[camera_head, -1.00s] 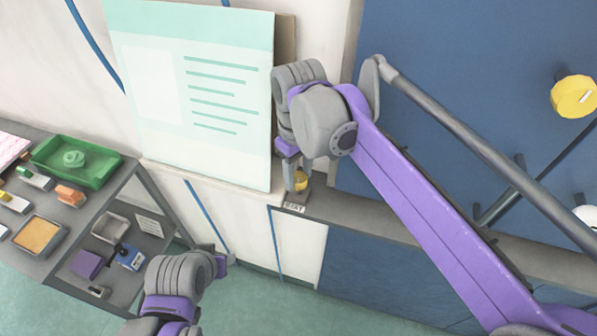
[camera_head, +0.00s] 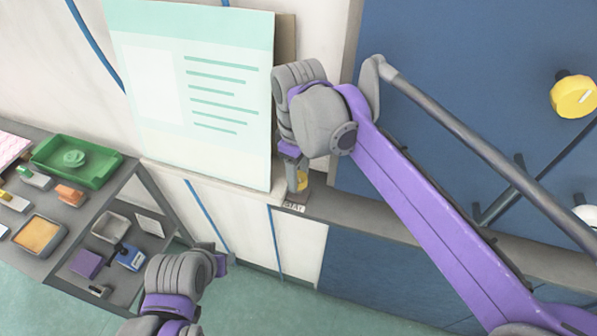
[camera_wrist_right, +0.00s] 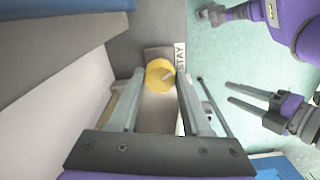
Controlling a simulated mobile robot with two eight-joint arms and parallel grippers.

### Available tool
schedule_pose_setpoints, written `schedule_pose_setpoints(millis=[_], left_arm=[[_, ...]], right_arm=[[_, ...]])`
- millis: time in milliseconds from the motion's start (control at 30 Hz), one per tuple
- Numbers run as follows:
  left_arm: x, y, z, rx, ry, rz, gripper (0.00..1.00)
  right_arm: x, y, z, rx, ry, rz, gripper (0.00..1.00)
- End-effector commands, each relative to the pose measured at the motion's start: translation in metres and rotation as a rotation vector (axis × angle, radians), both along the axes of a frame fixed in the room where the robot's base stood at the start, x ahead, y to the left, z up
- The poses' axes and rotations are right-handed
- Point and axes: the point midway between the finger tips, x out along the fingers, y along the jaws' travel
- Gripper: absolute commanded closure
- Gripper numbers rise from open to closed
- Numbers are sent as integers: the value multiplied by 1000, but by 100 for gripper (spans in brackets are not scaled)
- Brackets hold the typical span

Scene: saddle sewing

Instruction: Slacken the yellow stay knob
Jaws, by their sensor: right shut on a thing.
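The yellow stay knob (camera_head: 303,181) sits on the ledge below the pale green board, by a STAY label (camera_head: 293,206). In the right wrist view the round knob (camera_wrist_right: 160,75), with a pale mark on its face, lies between the fingertips of my right gripper (camera_wrist_right: 160,78). My right gripper (camera_head: 296,182) is shut on the knob; its finger partly hides the knob in the head view. My left gripper is at the lower left in the head view, fingers not clear; in the right wrist view my left gripper (camera_wrist_right: 231,92) shows two parted, empty fingers.
The pale green board (camera_head: 200,90) stands close left of my right gripper. A blue panel with a larger yellow knob (camera_head: 574,96) is at the right. A grey shelf unit with a green tray (camera_head: 110,168) and small blocks stands at the left.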

Motion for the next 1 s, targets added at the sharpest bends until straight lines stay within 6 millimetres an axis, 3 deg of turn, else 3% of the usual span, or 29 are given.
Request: schedule_pose_setpoints(millis=[67,100,267,667,1000], left_arm=[[0,0,0,0,0,0,50],[0,0,0,0,0,0,50],[0,0,0,0,0,0,50],[0,0,1,0,-1,0,50],[4,0,8,0,-7,0,50]], right_arm=[[0,0,0,0,0,-1,100],[0,0,0,0,0,-1,50],[0,0,0,0,0,-1,22],[0,0,9,0,0,-1,22],[1,0,74,0,-1,-2,22]])
